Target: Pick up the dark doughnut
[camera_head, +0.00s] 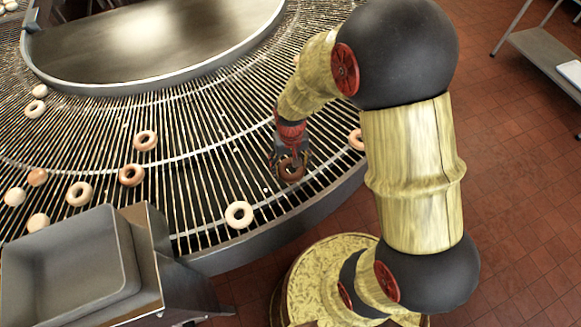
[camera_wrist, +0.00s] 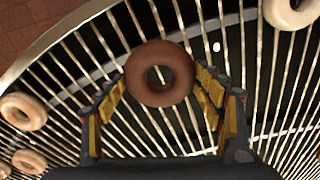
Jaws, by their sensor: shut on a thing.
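The dark doughnut (camera_wrist: 160,90) is a brown ring between the two fingers of my gripper (camera_wrist: 160,100) in the wrist view. The fingers have yellow inner pads and are shut on it from both sides. In the head view the dark doughnut (camera_head: 291,170) shows at the tip of my gripper (camera_head: 289,160), over the outer part of the slatted rack. I cannot tell whether it touches the slats.
The curved slatted rack (camera_head: 205,200) carries several other doughnuts. A pale doughnut (camera_head: 239,214) lies left of my gripper, and a light brown one (camera_head: 356,139) lies to its right. A grey hopper (camera_head: 65,260) stands at lower left. Red tile floor (camera_head: 510,160) lies at right.

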